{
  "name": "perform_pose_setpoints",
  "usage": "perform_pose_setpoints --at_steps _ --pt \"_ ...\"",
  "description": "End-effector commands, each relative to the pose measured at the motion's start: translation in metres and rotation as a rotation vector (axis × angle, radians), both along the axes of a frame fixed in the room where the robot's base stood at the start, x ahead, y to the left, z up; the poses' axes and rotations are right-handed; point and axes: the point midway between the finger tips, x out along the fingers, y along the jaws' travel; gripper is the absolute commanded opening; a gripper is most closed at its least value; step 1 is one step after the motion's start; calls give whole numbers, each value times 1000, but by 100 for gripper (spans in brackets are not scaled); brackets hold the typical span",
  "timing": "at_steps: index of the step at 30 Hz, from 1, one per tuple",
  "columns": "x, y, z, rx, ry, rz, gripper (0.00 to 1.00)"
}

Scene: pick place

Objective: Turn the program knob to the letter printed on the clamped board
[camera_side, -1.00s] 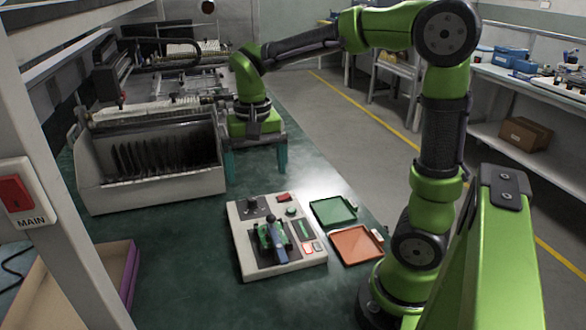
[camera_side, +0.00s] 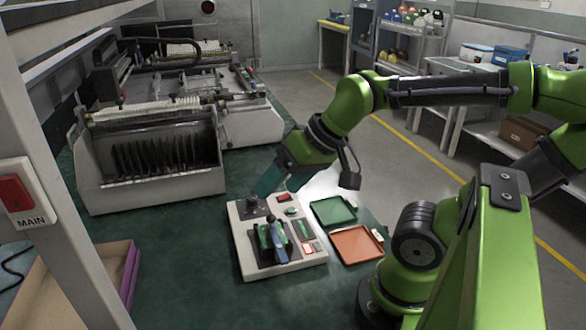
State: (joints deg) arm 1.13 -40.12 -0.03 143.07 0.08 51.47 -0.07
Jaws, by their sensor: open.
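A pale control box (camera_side: 240,262) stands on the dark green table. A dark round program knob (camera_side: 252,205) sits at its back left corner. A small green board (camera_side: 264,238) is held in a dark clamp with a blue lever (camera_side: 279,248) at the middle of the box. The letter on the board and the knob's setting are too small to read.
A green tray (camera_side: 333,211) and an orange tray (camera_side: 356,245) lie right of the box. The box also carries red and green buttons. A grey machine bin (camera_side: 150,190) stands behind left. A cardboard box (camera_side: 75,285) is at front left.

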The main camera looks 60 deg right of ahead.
Motion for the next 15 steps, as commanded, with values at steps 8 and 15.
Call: perform_pose_setpoints --at_steps 8,15 --pt "71 -45 -9 -89 200 27 54" --pt "140 -105 -29 -240 375 287 54"
